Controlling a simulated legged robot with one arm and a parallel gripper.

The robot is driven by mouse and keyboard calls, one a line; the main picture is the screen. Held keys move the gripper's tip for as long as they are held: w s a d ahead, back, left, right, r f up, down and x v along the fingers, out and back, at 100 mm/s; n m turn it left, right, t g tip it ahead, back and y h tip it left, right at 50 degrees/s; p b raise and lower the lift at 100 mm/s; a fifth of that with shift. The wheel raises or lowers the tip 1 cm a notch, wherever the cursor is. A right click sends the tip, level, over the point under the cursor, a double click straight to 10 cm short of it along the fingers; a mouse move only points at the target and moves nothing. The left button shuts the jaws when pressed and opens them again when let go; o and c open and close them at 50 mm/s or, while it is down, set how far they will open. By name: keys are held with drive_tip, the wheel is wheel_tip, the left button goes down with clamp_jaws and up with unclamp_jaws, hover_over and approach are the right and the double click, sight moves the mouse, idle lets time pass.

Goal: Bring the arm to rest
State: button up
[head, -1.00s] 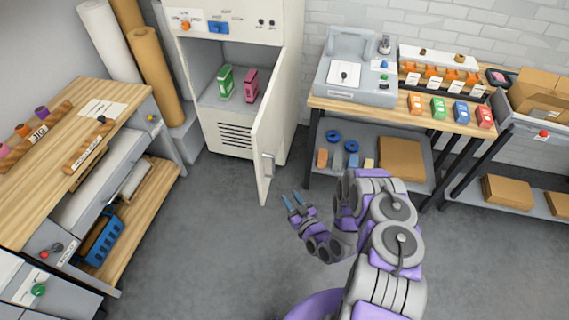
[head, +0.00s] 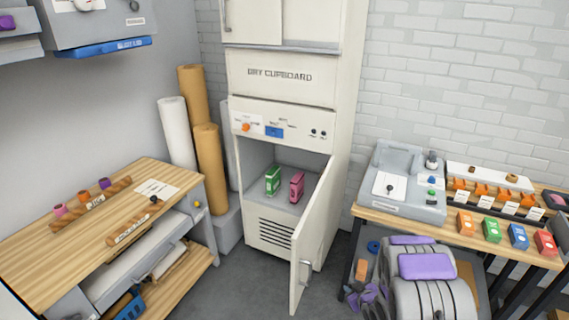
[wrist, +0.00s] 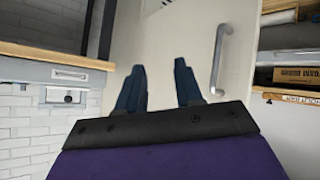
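My arm is folded low at the bottom right of the head view, grey and purple. My gripper is at the bottom edge there, partly hidden by the arm and too small to read well. In the wrist view my gripper (wrist: 160,88) shows two dark blue fingers standing apart with nothing between them. Beyond the fingers is the cream cupboard door (wrist: 190,40) with its grey handle (wrist: 219,58) to the right of the fingers. No contact between fingers and handle shows.
A wooden bench (head: 90,220) is at left. A bench with a grey machine (head: 400,190) and coloured boxes is at right.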

drive_tip(key=s+d+r+m+g+h, duration=0.1)
drive_tip(key=s+r+m+g+h, duration=0.15)
drive_tip(key=s+r, duration=0.55)
drive_tip(key=s+d+r+m+g+h, duration=0.1)
drive_tip(key=s+d+r+g+h, duration=0.15)
drive_tip(key=r, duration=0.85)
drive_tip(key=s+a+r+g+y, duration=0.1)
drive_tip(key=s+a+r, duration=0.3)
drive_tip(key=s, duration=0.7)
drive_tip(key=s+a+r+m+g+y, duration=0.1)
drive_tip(key=s+a+r+g, duration=0.2)
drive_tip(key=s, duration=0.8)
drive_tip(key=s+a+r+m+g+y, duration=0.1)
drive_tip(key=s+a+r+g, duration=0.2)
drive_tip(key=s+a+r, duration=0.3)
drive_tip(key=s+r, duration=0.1)
drive_tip(key=s, duration=0.4)
drive_tip(key=shift+s+a+r, duration=0.15)
drive_tip(key=shift+s+a, duration=0.1)
drive_tip(key=shift+s, duration=0.1)
